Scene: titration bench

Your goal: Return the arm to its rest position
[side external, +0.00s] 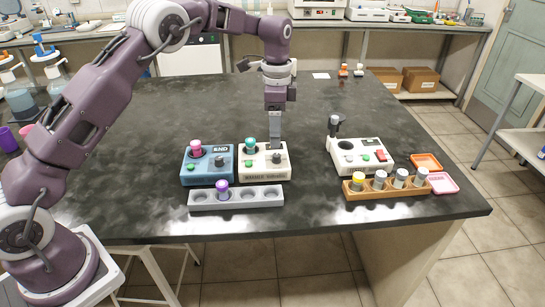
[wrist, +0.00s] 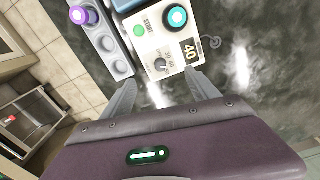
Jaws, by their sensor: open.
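My gripper (side external: 276,140) points down over the right part of a white device (side external: 265,172) on the dark bench; its fingers hide some of the device. In the wrist view my gripper (wrist: 160,80) has its two fingers spread apart, with nothing between them. The device's grey knob (wrist: 160,64) lies just beyond the fingertips; I cannot tell if they touch it. A teal-capped vial (side external: 249,146) sits in the device, and its display (wrist: 189,52) reads 40.
A blue device (side external: 207,178) with a pink-capped vial stands left. A grey rack (side external: 265,194) with a purple-capped vial lies in front. Another white device (side external: 345,167), a wooden rack (side external: 352,192) with several vials, an orange tray (side external: 425,160) and a pink tray (side external: 445,185) are right.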

